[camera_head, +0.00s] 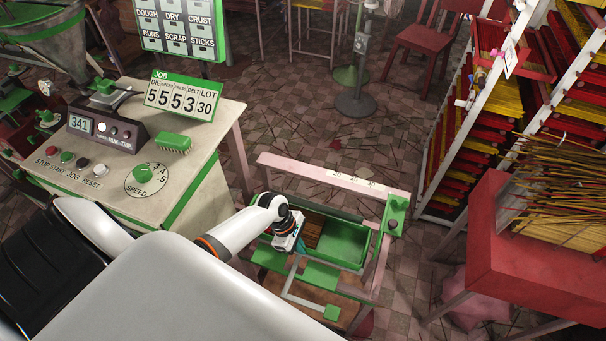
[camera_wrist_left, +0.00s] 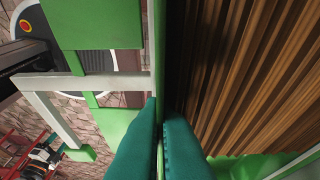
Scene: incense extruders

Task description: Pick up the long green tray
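The long green tray (camera_head: 342,244) sits low in a pink frame right of the control desk, with brown sticks (camera_head: 312,230) in its left part. In the left wrist view the sticks (camera_wrist_left: 250,80) fill the right side, beside the tray's green inside (camera_wrist_left: 235,165). My left gripper (camera_head: 294,250) points down at the tray's near left edge. In the left wrist view its teal fingers (camera_wrist_left: 161,112) are close together, one on each side of the tray's thin wall, and look shut on it. The tips are partly hidden in the head view. My right gripper is not in view.
The pink frame (camera_head: 335,176) has a rail behind the tray and a green-topped post (camera_head: 394,214) at its right. Green plates (camera_head: 309,273) and a grey bar lie in front. A red table (camera_head: 520,240) with sticks stands right; the control desk (camera_head: 190,140) stands left.

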